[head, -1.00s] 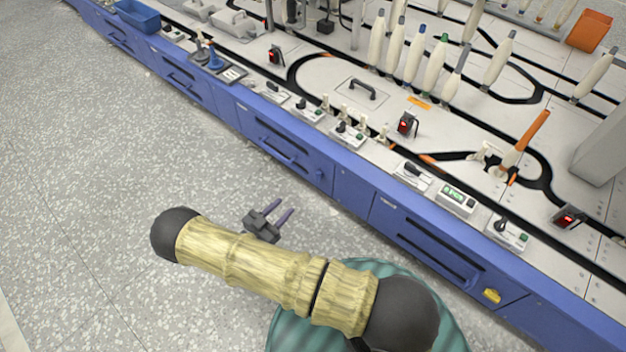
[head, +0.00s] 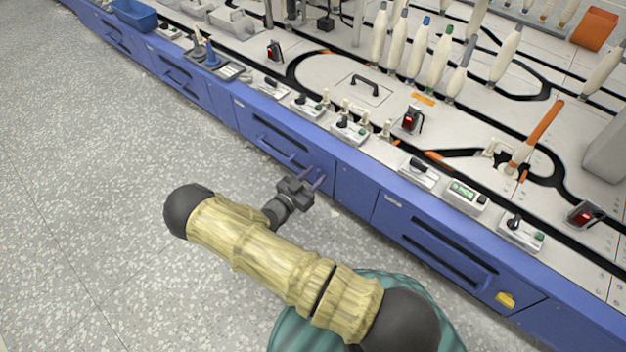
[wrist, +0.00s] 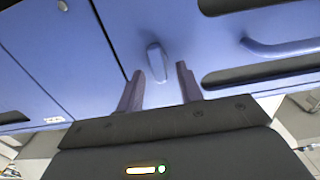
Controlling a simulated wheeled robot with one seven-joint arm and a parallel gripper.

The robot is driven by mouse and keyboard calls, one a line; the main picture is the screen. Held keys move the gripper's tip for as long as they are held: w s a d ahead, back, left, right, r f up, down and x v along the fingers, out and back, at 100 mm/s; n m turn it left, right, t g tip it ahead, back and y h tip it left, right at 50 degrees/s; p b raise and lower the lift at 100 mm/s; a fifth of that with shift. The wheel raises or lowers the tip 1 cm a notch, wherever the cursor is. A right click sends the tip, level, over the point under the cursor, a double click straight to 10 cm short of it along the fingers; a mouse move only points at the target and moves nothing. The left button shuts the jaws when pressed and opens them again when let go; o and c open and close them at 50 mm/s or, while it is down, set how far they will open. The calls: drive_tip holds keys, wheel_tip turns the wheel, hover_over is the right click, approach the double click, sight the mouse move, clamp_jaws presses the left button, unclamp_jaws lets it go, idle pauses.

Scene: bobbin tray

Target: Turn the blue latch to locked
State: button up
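The blue latch (wrist: 156,63) is a small rounded lever on a blue cabinet panel in the wrist view. It runs nearly along the picture's vertical, slightly tilted, beside a dark panel seam. I cannot make it out in the head view. My gripper (wrist: 159,69) is open, with its two fingers apart and the latch showing between their tips in the picture. I cannot tell whether either finger touches it. In the head view my gripper (head: 317,180) is in front of the blue cabinet front, with nothing seen in it.
A blue drawer handle (wrist: 280,48) and dark slots lie right of the latch in the wrist view. The blue cabinet (head: 362,205) carries a white deck with switch boxes, bobbins and an orange stick (head: 537,135). The speckled floor (head: 90,190) is clear.

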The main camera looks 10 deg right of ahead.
clamp_jaws()
drive_tip(key=shift+r+m+p, duration=0.1)
drive_tip(key=shift+m+p, duration=0.2)
drive_tip(key=shift+m, duration=0.1)
drive_tip(key=m+p, duration=0.2)
drive_tip(key=m, duration=0.1)
drive_tip(key=shift+s+d, duration=0.15)
drive_tip(key=m+p, duration=0.1)
drive_tip(key=m, duration=0.1)
drive_tip(key=m+p, duration=0.1)
drive_tip(key=m, duration=0.1)
drive_tip(key=m+p, duration=0.1)
drive_tip(key=shift+s+d+m, duration=0.15)
drive_tip(key=shift+s+m, duration=0.1)
drive_tip(key=shift+m, duration=0.15)
drive_tip(key=shift+s+f+m+p, duration=0.1)
drive_tip(key=shift+f+m+p, duration=0.1)
drive_tip(key=shift+m+p, duration=0.9)
drive_tip(key=shift+w+f+m+p, duration=0.1)
drive_tip(key=shift+f+m+p, duration=0.2)
drive_tip(key=shift+m, duration=1.4)
drive_tip(key=shift+s+f+m+p, duration=0.15)
drive_tip(key=shift+m+p, duration=0.65)
drive_tip(key=shift+m, duration=0.6)
